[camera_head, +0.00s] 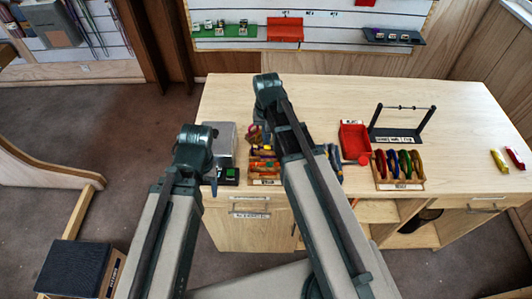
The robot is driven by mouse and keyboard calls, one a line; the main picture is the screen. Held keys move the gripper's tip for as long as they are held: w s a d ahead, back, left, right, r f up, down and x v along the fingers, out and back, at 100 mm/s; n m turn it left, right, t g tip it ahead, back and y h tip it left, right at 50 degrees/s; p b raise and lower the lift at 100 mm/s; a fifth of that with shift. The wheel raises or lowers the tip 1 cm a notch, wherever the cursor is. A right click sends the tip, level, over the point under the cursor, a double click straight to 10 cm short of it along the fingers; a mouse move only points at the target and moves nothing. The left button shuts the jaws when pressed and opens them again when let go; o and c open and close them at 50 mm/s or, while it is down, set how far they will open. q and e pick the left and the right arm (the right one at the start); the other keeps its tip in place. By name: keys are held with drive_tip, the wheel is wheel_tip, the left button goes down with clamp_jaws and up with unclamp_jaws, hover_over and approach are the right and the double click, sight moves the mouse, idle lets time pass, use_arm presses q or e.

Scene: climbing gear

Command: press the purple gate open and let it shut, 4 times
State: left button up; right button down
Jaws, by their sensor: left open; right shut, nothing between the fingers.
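My two arms reach up from the bottom over the workbench. The fingers of both grippers are hidden behind my own arm links. A small reddish-purple item (253,132) shows between the arms, partly covered by my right arm. I cannot tell whether it has the purple gate. A wooden rack (400,186) at the bench's front right holds several coloured carabiner-like pieces in red, blue, green and a dark reddish shade. They are too small to make out a gate. No contact between a gripper and any piece can be seen.
A grey box (224,137) and a dark device with a green top (231,174) stand by my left arm. A red tray (354,143) and a black stand (396,138) stand right. Yellow and red pieces (506,160) lie far right.

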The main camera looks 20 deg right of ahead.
drive_tip(key=shift+f, duration=0.25)
drive_tip(key=shift+f+b, duration=0.7)
drive_tip(key=shift+b, duration=0.2)
drive_tip(key=shift+f+b, duration=0.35)
drive_tip(key=shift+r, duration=0.1)
wheel_tip(320, 180, up, 7)
drive_tip(key=p, duration=0.7)
